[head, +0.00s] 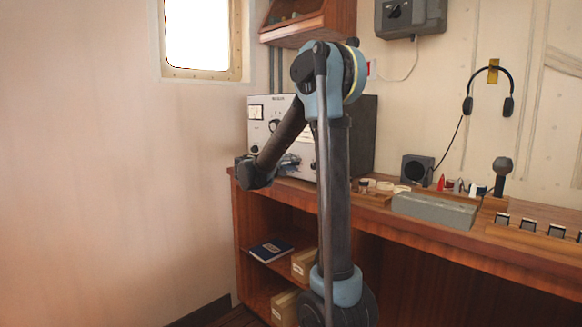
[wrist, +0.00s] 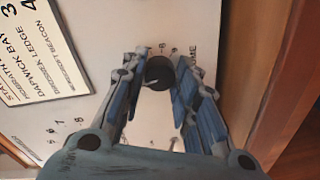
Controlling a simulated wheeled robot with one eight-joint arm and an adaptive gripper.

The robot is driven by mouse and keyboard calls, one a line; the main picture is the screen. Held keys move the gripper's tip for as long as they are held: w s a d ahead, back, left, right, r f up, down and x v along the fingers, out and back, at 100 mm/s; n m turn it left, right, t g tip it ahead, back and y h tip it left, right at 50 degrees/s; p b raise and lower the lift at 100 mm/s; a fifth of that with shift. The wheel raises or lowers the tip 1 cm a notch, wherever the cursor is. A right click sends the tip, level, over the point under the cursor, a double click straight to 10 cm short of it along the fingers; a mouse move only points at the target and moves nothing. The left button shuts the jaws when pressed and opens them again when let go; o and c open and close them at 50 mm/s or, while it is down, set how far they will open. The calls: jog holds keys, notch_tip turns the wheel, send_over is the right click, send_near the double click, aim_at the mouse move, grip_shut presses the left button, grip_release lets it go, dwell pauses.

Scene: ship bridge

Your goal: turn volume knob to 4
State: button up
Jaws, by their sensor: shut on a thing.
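The volume knob (wrist: 159,70) is a small round black knob on the pale front panel of the radio. In the wrist view it sits between the two blue fingertips of my gripper (wrist: 160,76), which is shut on it. Part of the label beside it reads "UME", with small scale figures near its top edge. The setting its pointer marks is too small to read. In the head view my gripper (head: 290,163) is at the lower front of the radio (head: 284,108), and the knob is hidden there.
A station list card (wrist: 40,50) is on the panel at left in the wrist view. The wooden desk (head: 430,226) lies below the radio. A grey box (head: 434,210), a small speaker (head: 417,169) and a microphone (head: 502,175) stand to its right. A wall borders the left.

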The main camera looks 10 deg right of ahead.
jog(key=o, duration=1.1)
jog(key=shift+f, duration=0.1)
jog(key=v, duration=1.2)
